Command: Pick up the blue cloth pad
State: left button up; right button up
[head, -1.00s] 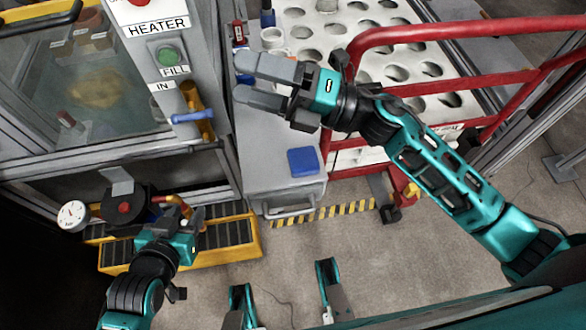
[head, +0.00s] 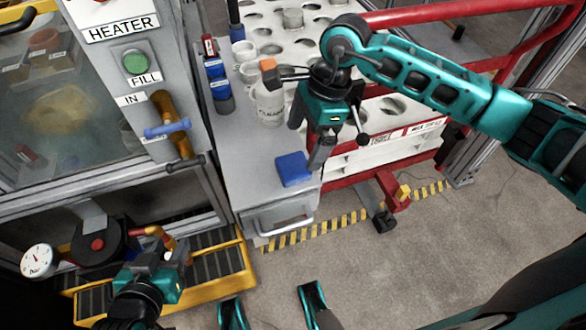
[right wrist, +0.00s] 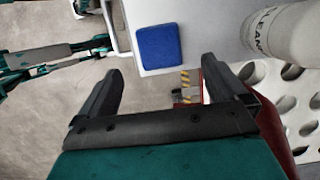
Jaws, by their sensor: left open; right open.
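The blue cloth pad (head: 293,169) lies flat on the grey cart top near its front edge. It also shows in the right wrist view (right wrist: 158,46), ahead of and roughly between the fingertips. My right gripper (head: 308,142) points down above the cart, close behind and to the right of the pad. In the right wrist view its two fingers (right wrist: 162,70) are spread with nothing between them. The pad is apart from them. My left gripper (head: 172,252) is open at the lower left, by the gauge and yellow step, far from the pad.
A white bottle (head: 269,103) with an orange cap stands behind the pad, near my right gripper. Blue containers (head: 219,88) stand on the cart's left. A red rail (head: 440,20) and white perforated rack (head: 385,100) lie right. The heater cabinet (head: 135,60) is at left.

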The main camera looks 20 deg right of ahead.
aim_at(295, 163)
jog(key=shift+x, duration=1.5)
jog(key=b+x, duration=0.1)
jog(key=x, duration=0.3)
jog(key=shift+a+f, duration=0.15)
jog(key=shift+f, duration=0.05)
jog(key=shift+c, duration=0.3)
jog(key=c, duration=1.1)
jog(key=shift+o, duration=0.2)
jog(key=shift+r, duration=0.15)
jog(key=shift+r, duration=0.65)
notch_tip(295, 163, up, 18)
jog(key=p, duration=0.3)
jog(key=shift+r, duration=0.25)
